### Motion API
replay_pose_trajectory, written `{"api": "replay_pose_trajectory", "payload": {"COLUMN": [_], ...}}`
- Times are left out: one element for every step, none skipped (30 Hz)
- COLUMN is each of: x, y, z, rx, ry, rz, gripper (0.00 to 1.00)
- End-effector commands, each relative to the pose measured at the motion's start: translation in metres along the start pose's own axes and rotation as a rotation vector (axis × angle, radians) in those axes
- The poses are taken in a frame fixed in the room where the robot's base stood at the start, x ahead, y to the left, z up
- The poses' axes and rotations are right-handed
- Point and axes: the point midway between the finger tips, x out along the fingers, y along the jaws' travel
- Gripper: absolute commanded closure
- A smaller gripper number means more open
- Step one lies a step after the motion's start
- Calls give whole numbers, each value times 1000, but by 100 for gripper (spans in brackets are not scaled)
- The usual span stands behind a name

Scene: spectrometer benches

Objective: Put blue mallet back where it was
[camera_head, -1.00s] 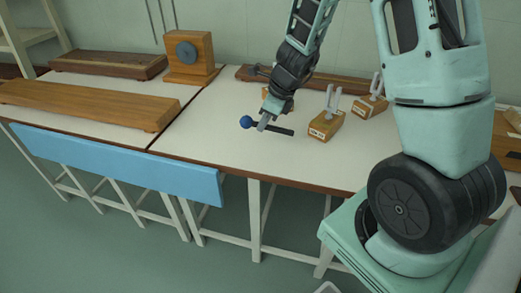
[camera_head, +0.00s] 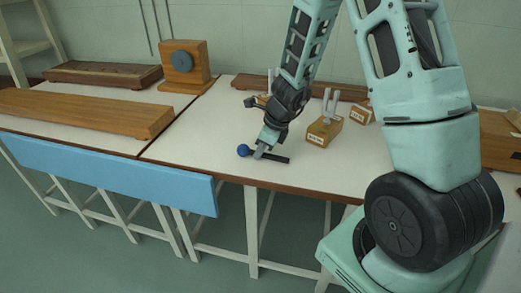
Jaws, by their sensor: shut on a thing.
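The blue mallet has a round blue head (camera_head: 243,150) and a dark handle (camera_head: 279,159) pointing right. My gripper (camera_head: 260,153) is shut on the mallet, close beside its head. The mallet is level, low over the front part of the white table; I cannot tell whether it touches the top. Behind and to the right stands a wooden block with two pale upright prongs (camera_head: 325,128). A second small wooden block (camera_head: 363,112) is partly hidden by my arm. Another block (camera_head: 263,99) shows partly behind my gripper.
A long wooden board (camera_head: 95,112) lies on the left table, with a wooden block bearing a grey disc (camera_head: 185,66) behind it. A blue panel (camera_head: 110,172) hangs along the front edge. The white table top (camera_head: 210,135) left of the mallet is clear.

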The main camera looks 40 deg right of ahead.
Motion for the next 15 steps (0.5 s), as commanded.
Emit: {"api": "replay_pose_trajectory", "payload": {"x": [1,0,0,0,0,0,0,0,0,0,0,-1,-3,-5,-10], "y": [0,0,0,0,0,0,0,0,0,0,0,0,0,0,0], "z": [0,0,0,0,0,0,0,0,0,0,0,0,1,2,2], "rx": [0,0,0,0,0,0,0,0,0,0,0,0,0,0,-1], "ry": [0,0,0,0,0,0,0,0,0,0,0,0,0,0,0], "rz": [0,0,0,0,0,0,0,0,0,0,0,0,0,0,-2], "gripper": [79,70,65,65,65,65,65,65,65,65,65,65,65,65,65]}}
